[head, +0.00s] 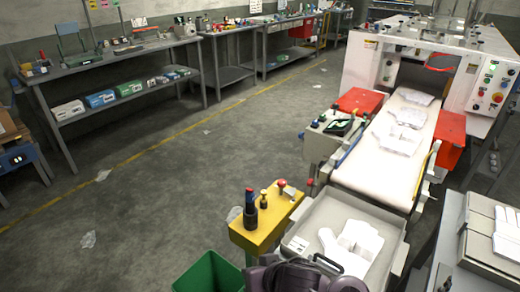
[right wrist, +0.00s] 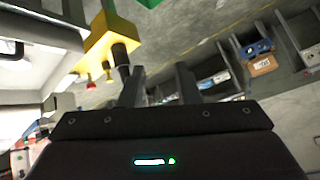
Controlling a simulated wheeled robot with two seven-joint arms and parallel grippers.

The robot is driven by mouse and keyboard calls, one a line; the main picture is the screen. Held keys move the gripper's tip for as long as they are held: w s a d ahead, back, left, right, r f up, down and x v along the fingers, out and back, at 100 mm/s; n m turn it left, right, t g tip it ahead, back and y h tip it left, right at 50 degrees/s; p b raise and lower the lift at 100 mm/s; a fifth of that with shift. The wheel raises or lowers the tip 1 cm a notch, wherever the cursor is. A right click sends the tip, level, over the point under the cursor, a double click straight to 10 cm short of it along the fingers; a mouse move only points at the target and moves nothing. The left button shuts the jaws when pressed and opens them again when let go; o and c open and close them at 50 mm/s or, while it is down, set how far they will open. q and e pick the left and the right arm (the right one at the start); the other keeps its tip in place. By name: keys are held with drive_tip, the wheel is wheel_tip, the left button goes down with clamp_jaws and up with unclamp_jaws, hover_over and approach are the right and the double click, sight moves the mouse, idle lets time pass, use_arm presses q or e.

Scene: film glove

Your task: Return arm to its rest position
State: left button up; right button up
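My right gripper (right wrist: 160,88) shows in the right wrist view. Its two dark fingers stand apart with nothing between them. A dark part of my own arm shows at the bottom edge of the head view, in front of the grey tray (head: 312,218); its fingers cannot be made out there. White gloves (head: 352,243) lie in that tray. The yellow control box (head: 268,222) with knobs stands left of the tray. It also shows in the right wrist view (right wrist: 112,38), close to the fingers; contact cannot be told. My left gripper is not in view.
A white belt (head: 372,175) carrying white gloves runs back into a machine (head: 370,62). A green bin (head: 208,272) stands below the yellow box. A grey box (head: 490,240) sits on a table at right. Workbenches line the left wall. The floor between is mostly free.

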drive_tip(key=s+d+m+g+h, duration=0.1)
drive_tip(key=s+d+g+h, duration=0.15)
drive_tip(key=s+d, duration=0.55)
drive_tip(key=s+d+g+h, duration=0.1)
drive_tip(key=s+d+h, duration=0.3)
drive_tip(key=d, duration=0.8)
drive_tip(key=s+f+g+y, duration=0.1)
drive_tip(key=s+f+y, duration=0.15)
drive_tip(key=f, duration=2.85)
drive_tip(key=s+d+f, duration=0.2)
drive_tip(key=s+f, duration=0.7)
drive_tip(key=s, duration=0.1)
drive_tip(key=s+d+f+g+h, duration=0.1)
drive_tip(key=s+d+f, duration=0.1)
drive_tip(key=s+f, duration=0.7)
drive_tip(key=shift+s, duration=0.6)
